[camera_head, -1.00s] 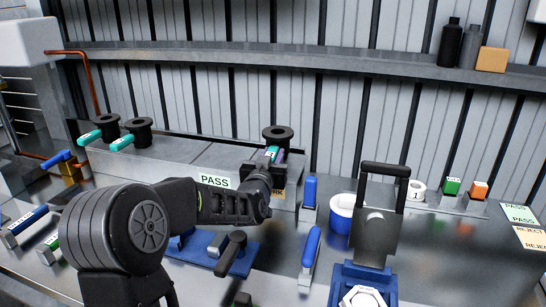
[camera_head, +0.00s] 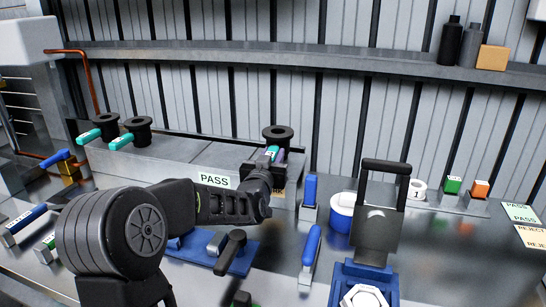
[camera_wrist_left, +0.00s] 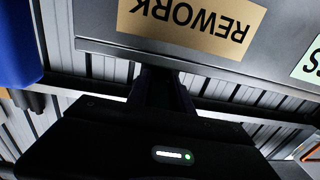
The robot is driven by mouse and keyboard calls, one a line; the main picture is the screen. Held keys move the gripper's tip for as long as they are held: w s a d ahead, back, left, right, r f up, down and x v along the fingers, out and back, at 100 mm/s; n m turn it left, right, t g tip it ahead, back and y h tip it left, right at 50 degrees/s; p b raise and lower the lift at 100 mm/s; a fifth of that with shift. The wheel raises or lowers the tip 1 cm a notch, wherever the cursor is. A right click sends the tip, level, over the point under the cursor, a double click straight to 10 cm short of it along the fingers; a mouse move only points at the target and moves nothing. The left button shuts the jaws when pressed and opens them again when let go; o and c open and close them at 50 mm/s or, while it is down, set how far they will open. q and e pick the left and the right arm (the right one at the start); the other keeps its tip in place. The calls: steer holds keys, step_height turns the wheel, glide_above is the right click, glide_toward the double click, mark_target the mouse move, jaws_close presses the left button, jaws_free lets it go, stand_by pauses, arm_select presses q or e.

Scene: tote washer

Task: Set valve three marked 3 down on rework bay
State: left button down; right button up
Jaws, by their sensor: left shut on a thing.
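My left gripper (camera_head: 270,172) reaches over the front of the grey raised bench. It is shut on a valve with a black round flange (camera_head: 277,133) and a teal handle (camera_head: 272,152). The valve appears upright at the rework bay, above the tan label (camera_head: 278,192); the gripper hides its lower body. I cannot read a number on its handle or tell whether its base touches the bay. In the left wrist view the REWORK label (camera_wrist_left: 192,16) shows upside down above the dark gripper body. My right gripper does not show.
A blue fixture with a black handle (camera_head: 386,166), a blue-and-white tub (camera_head: 342,215) and blue-handled parts (camera_head: 310,246) occupy the front table.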

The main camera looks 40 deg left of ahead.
arm_select(q)
steer(key=c, duration=0.9)
jaws_free()
steer(key=shift+f, duration=0.1)
steer(key=o, duration=0.9)
steer(key=shift+b+v, duration=0.75)
steer(key=shift+v, duration=3.75)
